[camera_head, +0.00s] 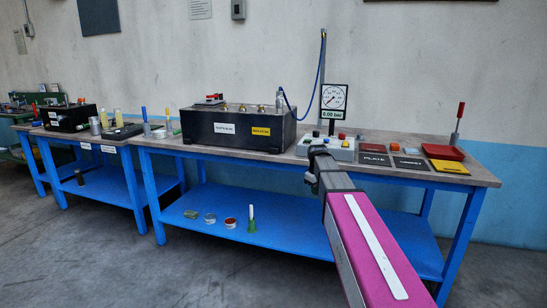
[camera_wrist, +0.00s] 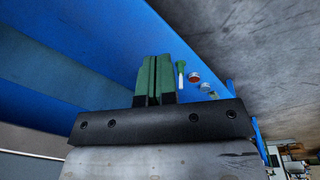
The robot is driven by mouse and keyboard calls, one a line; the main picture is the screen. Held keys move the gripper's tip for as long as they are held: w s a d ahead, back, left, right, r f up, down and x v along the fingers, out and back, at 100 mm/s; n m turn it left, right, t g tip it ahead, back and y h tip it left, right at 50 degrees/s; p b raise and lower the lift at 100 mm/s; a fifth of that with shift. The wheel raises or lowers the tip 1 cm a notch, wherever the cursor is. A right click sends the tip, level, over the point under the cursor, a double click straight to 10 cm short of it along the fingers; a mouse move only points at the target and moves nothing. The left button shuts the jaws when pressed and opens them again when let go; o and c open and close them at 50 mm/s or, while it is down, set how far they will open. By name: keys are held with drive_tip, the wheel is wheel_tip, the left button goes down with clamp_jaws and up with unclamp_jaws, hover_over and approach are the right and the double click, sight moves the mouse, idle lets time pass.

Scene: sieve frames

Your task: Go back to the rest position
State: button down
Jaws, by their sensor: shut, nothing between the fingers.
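My gripper (camera_wrist: 154,78) shows in the wrist view with its two green fingers together and nothing between them. In the head view my magenta arm reaches up from the lower right to a dark joint in front of the bench's front edge. The fingers cannot be made out there. The blue-legged workbench (camera_head: 400,177) stands ahead. In the wrist view the fingers appear against blue bench surfaces, and I cannot tell how far away these are.
On the bench stand a black box (camera_head: 198,138), a control box (camera_head: 345,152), a gauge (camera_head: 334,97) and a red tray (camera_head: 443,152). The lower shelf (camera_head: 290,215) holds small round dishes (camera_head: 230,222) and a green-based item (camera_head: 251,222). The floor at left is clear.

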drive_tip(key=s+f+m, duration=0.3)
drive_tip(key=s+f, duration=0.7)
drive_tip(key=s, duration=0.2)
drive_tip(key=s+f+m+g, duration=0.1)
drive_tip(key=s+f+m, duration=0.3)
drive_tip(key=s+f, duration=0.6)
drive_tip(key=s, duration=0.3)
drive_tip(key=shift+d+f+m, duration=0.25)
drive_tip(key=shift+d+m, duration=0.05)
